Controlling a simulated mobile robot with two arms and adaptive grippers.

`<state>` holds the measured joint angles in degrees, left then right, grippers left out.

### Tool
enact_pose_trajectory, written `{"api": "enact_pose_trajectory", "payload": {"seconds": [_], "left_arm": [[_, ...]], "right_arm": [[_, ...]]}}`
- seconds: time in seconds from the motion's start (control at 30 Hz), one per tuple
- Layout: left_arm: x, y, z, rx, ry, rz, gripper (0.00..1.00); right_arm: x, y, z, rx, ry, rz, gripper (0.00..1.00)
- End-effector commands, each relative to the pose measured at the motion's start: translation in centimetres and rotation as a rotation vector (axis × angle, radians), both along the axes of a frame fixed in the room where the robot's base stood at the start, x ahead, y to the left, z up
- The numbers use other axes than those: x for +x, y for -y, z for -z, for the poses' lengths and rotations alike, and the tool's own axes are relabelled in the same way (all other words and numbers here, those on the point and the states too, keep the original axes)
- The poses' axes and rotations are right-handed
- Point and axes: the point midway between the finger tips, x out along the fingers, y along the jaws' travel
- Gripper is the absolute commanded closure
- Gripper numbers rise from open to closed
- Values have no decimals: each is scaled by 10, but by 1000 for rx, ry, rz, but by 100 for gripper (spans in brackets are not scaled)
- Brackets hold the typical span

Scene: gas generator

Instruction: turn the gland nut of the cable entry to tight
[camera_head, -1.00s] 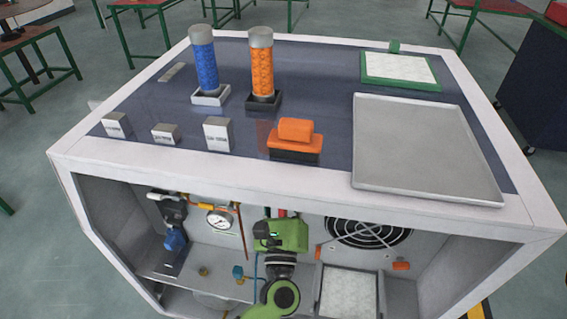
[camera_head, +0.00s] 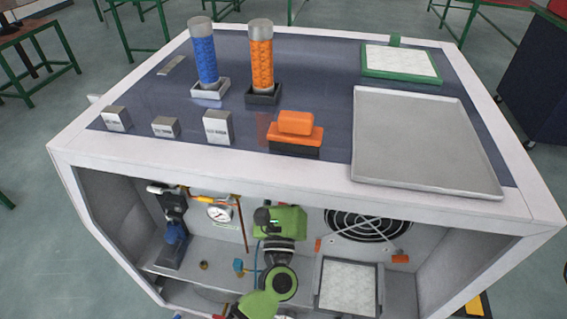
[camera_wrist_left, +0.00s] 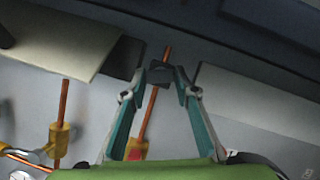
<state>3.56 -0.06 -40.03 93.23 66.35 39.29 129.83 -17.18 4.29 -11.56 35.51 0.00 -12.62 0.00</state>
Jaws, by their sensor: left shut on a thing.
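My left gripper (camera_wrist_left: 165,78) is shut on a small dark piece (camera_wrist_left: 160,76), apparently the gland nut, in the left wrist view. A copper-coloured line (camera_wrist_left: 149,118) runs up to and past the dark piece. The nut's marks and how far it is turned cannot be read. In the head view my green left wrist reaches into the open front of the white cabinet (camera_head: 300,189). The fingertips and the nut are hidden there under the cabinet's top edge. My right gripper is not in view.
Inside the cabinet are a pressure gauge (camera_head: 219,213), a blue-and-black fitting (camera_head: 173,225), a fan grille (camera_head: 368,227) and a white filter panel (camera_head: 347,288). On top stand a blue cartridge (camera_head: 205,62), an orange cartridge (camera_head: 261,67) and a grey tray (camera_head: 425,140).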

Motion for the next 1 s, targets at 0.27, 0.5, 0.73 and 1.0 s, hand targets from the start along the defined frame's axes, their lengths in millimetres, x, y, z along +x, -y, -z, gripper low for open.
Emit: {"api": "enact_pose_trajectory", "payload": {"seconds": [0.27,0.5,0.73,1.0], "left_arm": [[0,-2,3,173,37,0,94],[0,-4,2,392,80,-1,94],[1,-6,0,608,122,0,94],[2,-9,-3,860,171,0,94]], "right_arm": [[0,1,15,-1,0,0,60],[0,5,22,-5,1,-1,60],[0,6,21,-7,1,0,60],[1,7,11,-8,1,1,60]]}}
